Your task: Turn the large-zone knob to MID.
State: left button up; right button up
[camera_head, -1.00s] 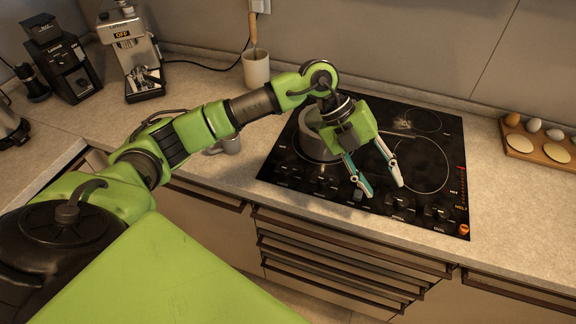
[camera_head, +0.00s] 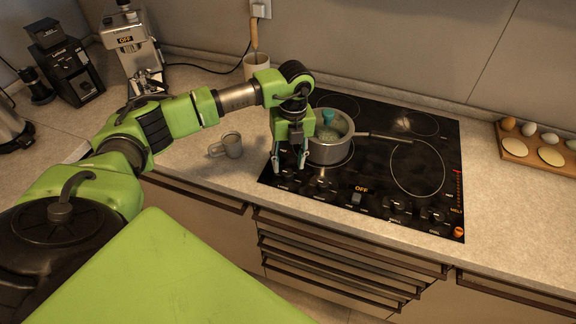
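The black cooktop (camera_head: 440,160) has a row of dark knobs along its front edge. A middle knob (camera_head: 356,198) has a lit OFF label just above it. More knobs stand at the right (camera_head: 398,204) and at the left under my gripper. I cannot read which knob belongs to the large zone. My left gripper (camera_head: 290,167) points down over the front left part of the cooktop, with its two fingers apart and nothing seen between them. Whether a fingertip touches a knob is unclear. My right gripper is not in view.
A saucepan (camera_head: 328,150) with a teal item inside stands just right of my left gripper, its handle pointing right. An egg board (camera_head: 515,146) lies at the far right. The cooktop's right side is free.

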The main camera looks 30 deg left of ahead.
aim_at(288, 172)
pick_arm(q)
jog(key=shift+s+f+p, duration=0.1)
jog(key=shift+f+p, duration=0.3)
jog(key=shift+f, duration=1.6)
jog(key=c, duration=1.1)
